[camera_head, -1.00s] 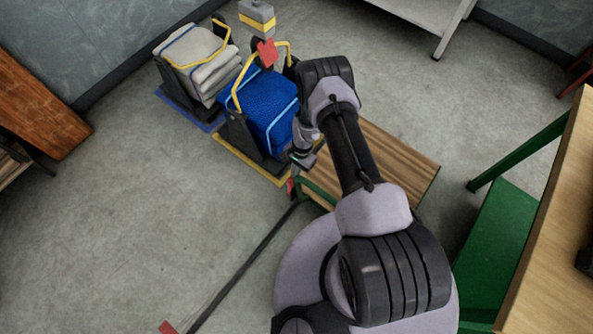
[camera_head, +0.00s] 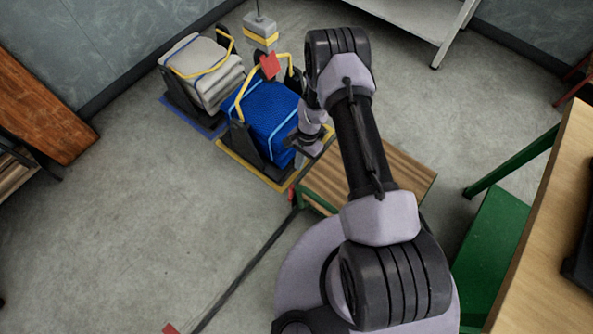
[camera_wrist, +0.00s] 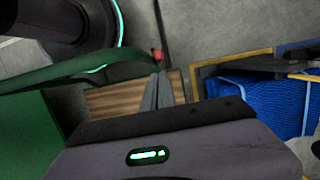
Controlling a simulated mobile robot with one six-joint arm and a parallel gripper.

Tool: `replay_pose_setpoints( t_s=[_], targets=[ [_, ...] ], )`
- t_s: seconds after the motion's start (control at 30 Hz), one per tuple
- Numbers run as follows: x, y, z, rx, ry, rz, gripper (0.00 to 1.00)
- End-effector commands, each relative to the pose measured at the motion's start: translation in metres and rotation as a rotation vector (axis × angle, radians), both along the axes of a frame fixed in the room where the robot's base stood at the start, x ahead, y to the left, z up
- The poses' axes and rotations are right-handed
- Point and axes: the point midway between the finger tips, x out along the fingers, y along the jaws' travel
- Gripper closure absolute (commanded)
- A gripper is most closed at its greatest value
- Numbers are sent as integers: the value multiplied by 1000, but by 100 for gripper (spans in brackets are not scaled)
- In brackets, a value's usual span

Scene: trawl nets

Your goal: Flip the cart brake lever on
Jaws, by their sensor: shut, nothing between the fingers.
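The cart has a wooden deck (camera_head: 395,178) on a green frame and stands beside my base. A small red lever end (camera_head: 291,194) shows at the deck's left corner, where a dark bar meets the floor. It also shows as a red tip on a dark stem in the wrist view (camera_wrist: 157,55). My gripper (camera_head: 298,150) is above the deck's far left edge, near the blue net. In the wrist view my gripper's fingers (camera_wrist: 158,88) are together and empty, over the deck and short of the red tip. They look apart from the lever, though depth is unclear.
A blue net bundle (camera_head: 268,112) sits on a yellow-edged pallet close to my gripper. A grey bundle (camera_head: 207,70) stands behind it, and a grey block with a yellow band (camera_head: 260,30) hangs above. A table (camera_head: 545,215) is at the right. Floor at left is open.

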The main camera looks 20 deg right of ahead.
Motion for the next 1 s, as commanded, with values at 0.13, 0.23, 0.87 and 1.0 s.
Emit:
replay_pose_setpoints(
  t_s=[0.13,0.23,0.87,1.0],
  targets=[
    [5,-6,29,-1,-3,-1,100],
    [6,-8,39,0,0,-2,100],
    [16,-19,19,74,-53,322,100],
    [26,-31,-7,181,-138,753,100]
  ],
)
